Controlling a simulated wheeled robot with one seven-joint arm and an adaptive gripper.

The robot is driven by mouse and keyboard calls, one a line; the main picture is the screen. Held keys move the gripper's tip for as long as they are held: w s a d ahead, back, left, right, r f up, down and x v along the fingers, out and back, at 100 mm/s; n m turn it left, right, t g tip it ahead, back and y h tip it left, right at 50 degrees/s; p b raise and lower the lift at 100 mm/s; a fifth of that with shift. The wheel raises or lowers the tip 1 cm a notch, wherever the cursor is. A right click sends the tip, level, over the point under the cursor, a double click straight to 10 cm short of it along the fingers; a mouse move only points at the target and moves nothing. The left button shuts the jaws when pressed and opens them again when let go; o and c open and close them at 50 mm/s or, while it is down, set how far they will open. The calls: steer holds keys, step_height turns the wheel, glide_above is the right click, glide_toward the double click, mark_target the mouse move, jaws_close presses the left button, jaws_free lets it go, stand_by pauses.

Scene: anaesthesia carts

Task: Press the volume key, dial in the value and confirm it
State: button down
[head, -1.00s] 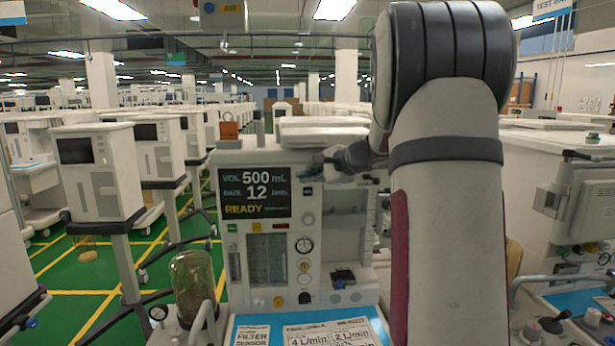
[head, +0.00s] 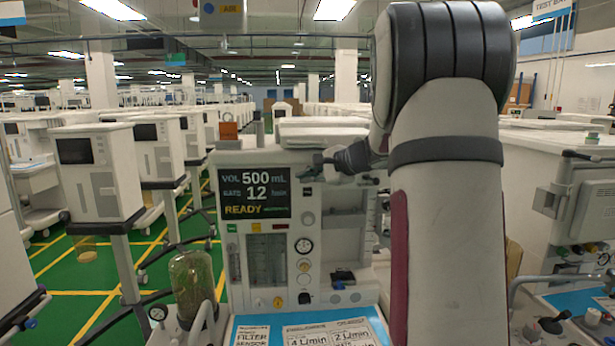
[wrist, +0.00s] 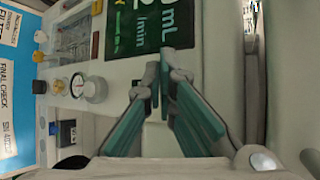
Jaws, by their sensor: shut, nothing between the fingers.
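The anaesthesia machine's dark screen (head: 254,193) reads VOL 500 mL, a rate of 12 and READY. It shows sideways at the top of the wrist view (wrist: 150,25). A pale round knob (head: 308,218) sits right of the screen. My gripper (head: 318,160) is by the panel's upper right, near the screen's top right corner. In the wrist view my gripper's teal fingers (wrist: 160,88) are closed together, empty, in front of the pale panel beside the screen. I cannot tell whether the tips touch it. The keys are too small or hidden to read.
Below the knob are a round gauge (head: 304,246) and smaller knobs. A glass canister (head: 191,284) stands left of the machine. Printed sheets lie on the blue worktop (head: 232,325) in front. Other carts stand at left and right.

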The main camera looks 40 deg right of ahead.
steer(key=shift+w, duration=0.1)
steer(key=shift+w+d, duration=0.25)
steer(key=shift+w+d+b, duration=0.3)
steer(key=shift+w+b, duration=0.05)
stand_by(1.1)
steer(key=shift+s, duration=0.1)
steer(key=shift+s+a, duration=0.55)
steer(key=shift+s, duration=0.05)
stand_by(0.4)
steer(key=s+a, duration=0.1)
steer(key=s, duration=0.1)
steer(key=s+a, duration=0.2)
stand_by(0.4)
stand_by(0.6)
